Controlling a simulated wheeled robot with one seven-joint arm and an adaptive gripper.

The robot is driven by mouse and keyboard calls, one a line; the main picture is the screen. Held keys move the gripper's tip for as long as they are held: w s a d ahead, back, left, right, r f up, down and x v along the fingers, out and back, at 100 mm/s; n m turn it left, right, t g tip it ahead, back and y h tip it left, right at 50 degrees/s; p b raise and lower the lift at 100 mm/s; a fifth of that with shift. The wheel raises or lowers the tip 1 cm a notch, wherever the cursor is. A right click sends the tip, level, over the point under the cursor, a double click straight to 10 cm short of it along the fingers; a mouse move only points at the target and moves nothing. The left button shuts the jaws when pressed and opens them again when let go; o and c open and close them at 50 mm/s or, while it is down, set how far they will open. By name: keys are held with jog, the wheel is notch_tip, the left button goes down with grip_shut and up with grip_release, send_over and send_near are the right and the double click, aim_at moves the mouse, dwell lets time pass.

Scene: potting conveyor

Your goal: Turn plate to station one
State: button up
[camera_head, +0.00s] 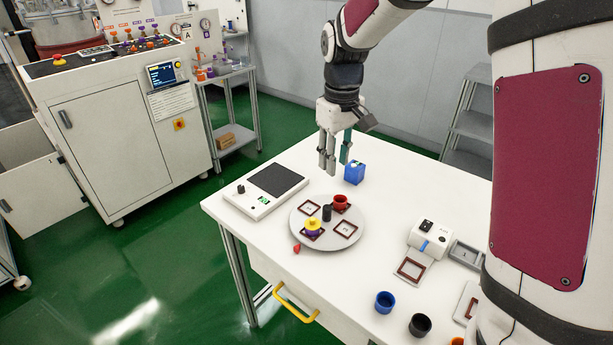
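The round grey plate (332,243) lies on the white table with a black upright knob (327,213) at its middle. It carries several brown square frames. The frames at back left (309,208) and front right (347,229) look empty. A small red marker (297,248) sits at the plate's front-left edge. My gripper (337,165) hangs above the back of the plate, fingers pointing down and apart, holding nothing visible. The frame labels are too small to read.
A blue box (354,173) stands behind the plate, close to my gripper in the picture. A flat device with a black pad (276,180) lies at left. A white device (430,238), a blue cup (385,302) and a black cup (420,325) stand at right.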

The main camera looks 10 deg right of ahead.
send_near(327, 207)
jog(key=shift+n+g, duration=0.3)
jog(key=shift+n, duration=0.1)
jog(key=f, duration=0.3)
jog(key=f+p, duration=0.1)
jog(key=f, duration=0.6)
jog(key=shift+w+f+p, duration=0.25)
jog(key=shift+w+p, duration=0.05)
jog(key=shift+p, duration=0.05)
grip_shut()
